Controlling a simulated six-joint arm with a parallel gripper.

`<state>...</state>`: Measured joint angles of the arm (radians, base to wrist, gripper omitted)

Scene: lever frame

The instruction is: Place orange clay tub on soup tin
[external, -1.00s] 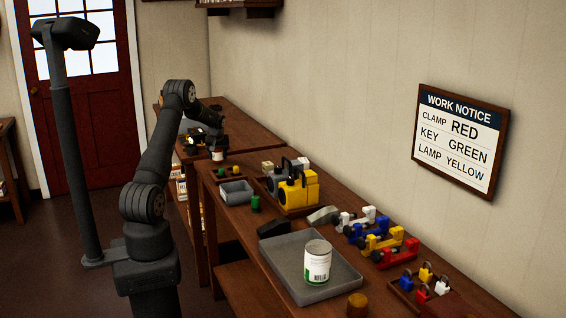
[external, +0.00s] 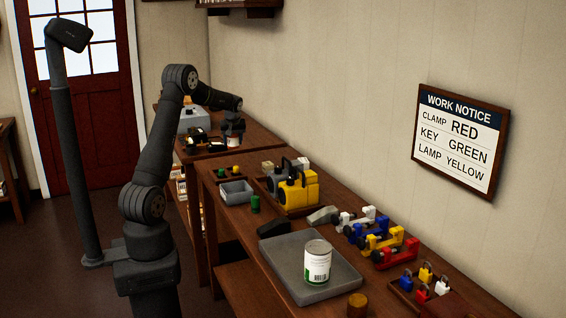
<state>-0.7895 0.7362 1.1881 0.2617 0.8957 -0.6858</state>
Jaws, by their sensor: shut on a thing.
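The soup tin (external: 317,264), white with a green band, stands upright on the grey tray (external: 285,275) at the front of the bench. My gripper (external: 233,133) is at the far end of the bench, beyond the yellow lamp, well away from the tin and above the surface. It is shut on a small tub (external: 233,141) with a pale side and a reddish-orange tint, which I take to be the orange clay tub. The fingers hide most of it, and its details are too small to tell.
A yellow lamp (external: 300,188), a grey bin (external: 236,192) and a green cylinder (external: 255,204) stand between my gripper and the tin. Coloured clamps (external: 380,240) line the wall side. A brown-orange round piece (external: 357,304) stands near the tray. The tin's top is clear.

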